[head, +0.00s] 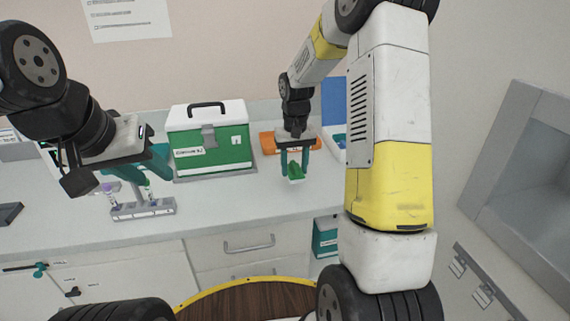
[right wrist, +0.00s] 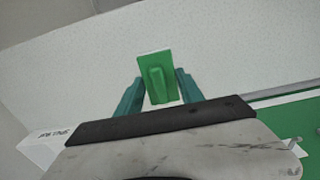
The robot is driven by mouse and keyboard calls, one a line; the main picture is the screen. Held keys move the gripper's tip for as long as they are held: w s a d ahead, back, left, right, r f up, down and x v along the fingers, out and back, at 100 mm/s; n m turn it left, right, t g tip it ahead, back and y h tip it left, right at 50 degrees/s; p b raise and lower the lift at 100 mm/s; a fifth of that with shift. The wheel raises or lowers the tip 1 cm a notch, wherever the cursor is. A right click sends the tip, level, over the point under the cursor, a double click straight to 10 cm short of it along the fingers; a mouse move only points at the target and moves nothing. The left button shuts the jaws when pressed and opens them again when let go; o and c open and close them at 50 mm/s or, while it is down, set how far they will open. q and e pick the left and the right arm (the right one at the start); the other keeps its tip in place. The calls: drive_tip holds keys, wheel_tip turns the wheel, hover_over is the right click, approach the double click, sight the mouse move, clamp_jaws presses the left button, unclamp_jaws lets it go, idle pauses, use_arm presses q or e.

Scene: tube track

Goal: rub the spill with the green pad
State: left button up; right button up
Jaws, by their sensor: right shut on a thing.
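The green pad (head: 297,172) is a small green block with a raised grip and a pale underside. My right gripper (head: 294,168) is shut on it, above the counter behind the front edge. In the right wrist view the pad (right wrist: 155,70) sits between the teal fingers (right wrist: 160,92). I cannot tell whether the pad touches the counter. No spill can be made out in either view. My left gripper (head: 150,172) is at the left, above a tube rack, with teal fingers pointing down-right; its opening is unclear.
A grey tube rack (head: 143,209) with a few tubes stands on the counter (head: 225,215) at the left. A green and white case (head: 211,145) stands behind. An orange item (head: 267,142) and a blue-lidded box (head: 359,115) are behind my right gripper. The counter's middle front is clear.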

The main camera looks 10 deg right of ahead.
drive_tip(key=shift+r, duration=1.8)
drive_tip(key=shift+s, duration=0.1)
